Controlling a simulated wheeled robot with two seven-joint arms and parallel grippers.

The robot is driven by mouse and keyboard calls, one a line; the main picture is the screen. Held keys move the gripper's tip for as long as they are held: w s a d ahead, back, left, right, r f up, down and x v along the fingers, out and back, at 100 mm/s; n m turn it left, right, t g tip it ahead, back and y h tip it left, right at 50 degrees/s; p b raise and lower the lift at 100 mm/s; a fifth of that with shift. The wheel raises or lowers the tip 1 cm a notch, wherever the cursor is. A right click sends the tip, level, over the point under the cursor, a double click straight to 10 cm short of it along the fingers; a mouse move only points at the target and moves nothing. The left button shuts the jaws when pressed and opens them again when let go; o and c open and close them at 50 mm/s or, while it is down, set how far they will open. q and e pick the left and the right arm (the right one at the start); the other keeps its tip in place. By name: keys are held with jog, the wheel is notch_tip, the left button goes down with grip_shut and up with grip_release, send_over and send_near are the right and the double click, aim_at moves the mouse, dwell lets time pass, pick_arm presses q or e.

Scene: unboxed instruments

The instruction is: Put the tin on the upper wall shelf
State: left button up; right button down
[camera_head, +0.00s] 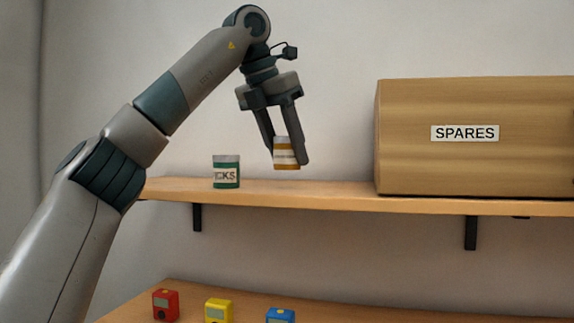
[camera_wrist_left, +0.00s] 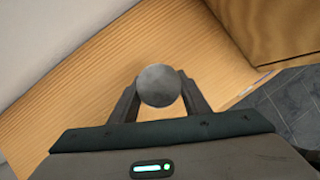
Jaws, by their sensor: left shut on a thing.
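A small tin (camera_head: 286,156) with an orange-yellow body, a pale label and a grey lid is between the fingers of my left gripper (camera_head: 286,150). The gripper points down and is shut on it. The tin is upright or nearly so, just above the wall shelf (camera_head: 320,190); a small gap seems to show under it. In the left wrist view the tin's round grey lid (camera_wrist_left: 158,86) sits between the fingertips (camera_wrist_left: 159,98), with the wooden shelf (camera_wrist_left: 95,90) below. My right gripper is in neither view.
A green tin (camera_head: 226,174) stands on the shelf left of the gripper. A large cardboard box (camera_head: 470,110) marked SPARES fills the shelf's right part. Red (camera_head: 166,305), yellow (camera_head: 218,310) and blue (camera_head: 280,316) instruments stand on the table (camera_head: 190,290) below. Shelf between green tin and box is otherwise clear.

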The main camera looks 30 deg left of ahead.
aim_at(287, 167)
pick_arm(q)
jog(key=shift+d, duration=0.15)
jog(key=shift+f+p, duration=0.55)
jog(key=shift+f, duration=1.15)
jog(key=shift+f, duration=0.15)
jog(key=o, duration=1.2)
